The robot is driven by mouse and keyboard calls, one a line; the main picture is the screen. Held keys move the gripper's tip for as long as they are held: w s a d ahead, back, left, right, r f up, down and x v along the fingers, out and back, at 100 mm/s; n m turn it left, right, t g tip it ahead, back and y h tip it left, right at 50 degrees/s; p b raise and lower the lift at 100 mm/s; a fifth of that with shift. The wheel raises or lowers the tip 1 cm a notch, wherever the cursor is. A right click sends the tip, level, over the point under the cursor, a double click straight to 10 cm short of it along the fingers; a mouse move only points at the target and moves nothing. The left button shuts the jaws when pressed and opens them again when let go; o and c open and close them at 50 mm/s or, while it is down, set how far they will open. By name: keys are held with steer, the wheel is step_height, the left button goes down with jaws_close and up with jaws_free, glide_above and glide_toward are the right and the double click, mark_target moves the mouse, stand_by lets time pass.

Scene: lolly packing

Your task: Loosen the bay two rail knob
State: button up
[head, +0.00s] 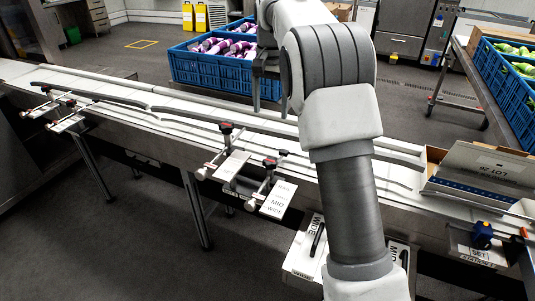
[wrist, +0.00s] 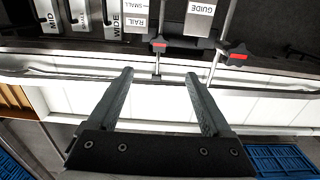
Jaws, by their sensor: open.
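Two dark rail knobs with red marks stand on rods at the near side of the conveyor's middle bay: one at the left (head: 226,128), one at the right (head: 270,163). Two such knobs show in the wrist view, one in the middle (wrist: 160,43) and one at the right (wrist: 237,52). I cannot read which bay is numbered two. My gripper (wrist: 160,75) is open and empty, its fingers over the white belt, apart from both knobs. In the head view my gripper (head: 267,92) is partly hidden by my arm, above the belt's far side.
The conveyor's guide rails (head: 205,122) run lengthwise. Another knob pair (head: 58,95) is at the left. Label plates (head: 280,198) hang in front. A blue crate of purple items (head: 205,68) stands behind; an open carton (head: 480,170) sits at the right. A blue knob (head: 482,233) is near it.

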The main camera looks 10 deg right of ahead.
mark_target(270, 160)
step_height(270, 160, down, 17)
steer(key=b, duration=0.3)
steer(key=shift+s+f+b, duration=0.1)
steer(key=shift+b, duration=0.2)
jaws_close()
